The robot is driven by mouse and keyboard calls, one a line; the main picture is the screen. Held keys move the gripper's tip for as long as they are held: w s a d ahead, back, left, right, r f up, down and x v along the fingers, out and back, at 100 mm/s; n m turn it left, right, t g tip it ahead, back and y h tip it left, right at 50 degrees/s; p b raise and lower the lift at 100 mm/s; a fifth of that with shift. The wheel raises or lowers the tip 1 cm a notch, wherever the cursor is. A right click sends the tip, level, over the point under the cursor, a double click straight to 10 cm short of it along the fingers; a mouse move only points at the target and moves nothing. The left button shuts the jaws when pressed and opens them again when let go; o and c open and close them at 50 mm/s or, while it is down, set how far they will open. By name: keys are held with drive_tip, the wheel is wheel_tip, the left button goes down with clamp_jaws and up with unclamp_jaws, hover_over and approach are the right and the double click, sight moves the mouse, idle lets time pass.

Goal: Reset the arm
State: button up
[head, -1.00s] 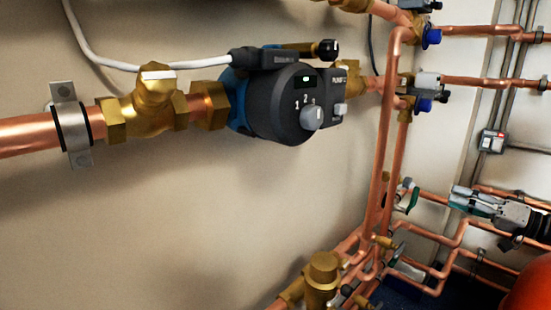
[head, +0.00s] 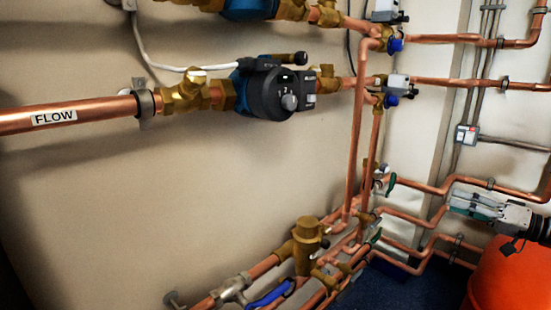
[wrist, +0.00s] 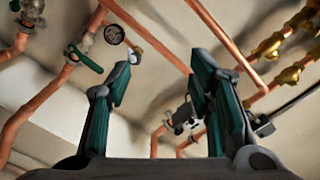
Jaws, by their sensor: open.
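My gripper (head: 470,205) shows at the right of the head view, pointing left toward the copper pipes. It also shows in the wrist view (wrist: 160,85), where its two green-padded fingers stand wide apart with nothing between them. It is open and empty. In the head view it appears in front of the lower right copper pipes (head: 408,218); I cannot tell how far it is from them. Part of my arm is cut off by the right edge.
A black pump (head: 275,92) sits on the wall pipe labelled FLOW (head: 70,116). A green-handled valve (head: 384,184) and a blue-handled valve (head: 270,295) are on the lower pipework. An orange-red rounded object (head: 500,275) stands below my gripper. Bare wall (head: 130,215) lies left.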

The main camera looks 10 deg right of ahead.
drive_tip(key=a+r+n+g, duration=0.25)
drive_tip(key=a+g, duration=0.45)
drive_tip(key=a, duration=1)
drive_tip(key=s+a+r+g+h, duration=0.25)
drive_tip(key=s+a+g, duration=0.25)
drive_tip(key=s+a, duration=0.6)
drive_tip(key=s+a+r+g+h+p, duration=0.1)
drive_tip(key=s+a+h, duration=0.1)
drive_tip(key=s+a, duration=0.4)
drive_tip(key=s+a+r+g+h, duration=0.1)
drive_tip(key=s+a+g+h, duration=0.2)
drive_tip(key=s, duration=0.5)
drive_tip(key=s+d+f+t+h, duration=0.1)
drive_tip(key=s+h, duration=0.1)
drive_tip(key=s, duration=0.5)
drive_tip(key=s+d+f+t+h, duration=0.1)
drive_tip(key=s+f+h, duration=0.1)
drive_tip(key=s, duration=0.4)
wheel_tip(320, 180, up, 40)
drive_tip(key=t+p, duration=0.4)
drive_tip(key=p, duration=3.4)
